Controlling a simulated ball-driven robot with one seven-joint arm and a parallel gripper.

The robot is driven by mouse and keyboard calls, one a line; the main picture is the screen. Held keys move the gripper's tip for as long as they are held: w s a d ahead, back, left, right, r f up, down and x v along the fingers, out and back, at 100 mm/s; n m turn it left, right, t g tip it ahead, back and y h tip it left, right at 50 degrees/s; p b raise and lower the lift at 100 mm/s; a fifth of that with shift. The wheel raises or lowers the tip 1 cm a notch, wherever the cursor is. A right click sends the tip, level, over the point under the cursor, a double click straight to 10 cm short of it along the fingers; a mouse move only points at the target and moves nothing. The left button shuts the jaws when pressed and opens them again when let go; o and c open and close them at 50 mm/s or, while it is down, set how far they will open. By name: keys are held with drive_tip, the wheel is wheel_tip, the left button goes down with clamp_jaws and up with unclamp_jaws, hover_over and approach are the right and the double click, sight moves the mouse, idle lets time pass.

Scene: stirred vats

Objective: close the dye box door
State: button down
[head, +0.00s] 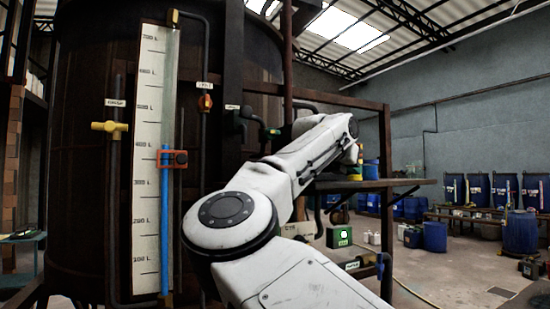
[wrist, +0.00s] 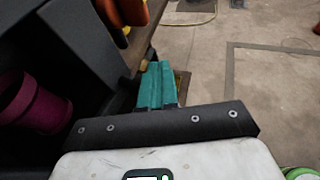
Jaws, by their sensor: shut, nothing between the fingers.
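In the wrist view a dark box-like thing (wrist: 95,45) fills the upper left. It may be the dye box, but I cannot tell which panel is its door or how far it stands open. A magenta cylindrical pot (wrist: 22,100) sits in the dark space at the left. My gripper (wrist: 156,72) shows as two teal fingers pressed together, shut and empty, just right of the dark thing. I cannot tell whether they touch it. In the head view my arm reaches to the right over a dark shelf, and its own links hide the gripper and most of the box.
A large dark vat (head: 80,170) with a white level scale (head: 150,150) stands at the left. The dark shelf (head: 400,183) juts out right of the arm. Blue drums (head: 505,190) line the far right. Open concrete floor (wrist: 270,90) lies right of the gripper.

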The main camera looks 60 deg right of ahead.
drive_tip(key=shift+w+d+p, duration=0.35)
drive_tip(key=shift+w+d, duration=0.05)
drive_tip(key=shift+d, duration=0.25)
drive_tip(key=shift+a, duration=0.1)
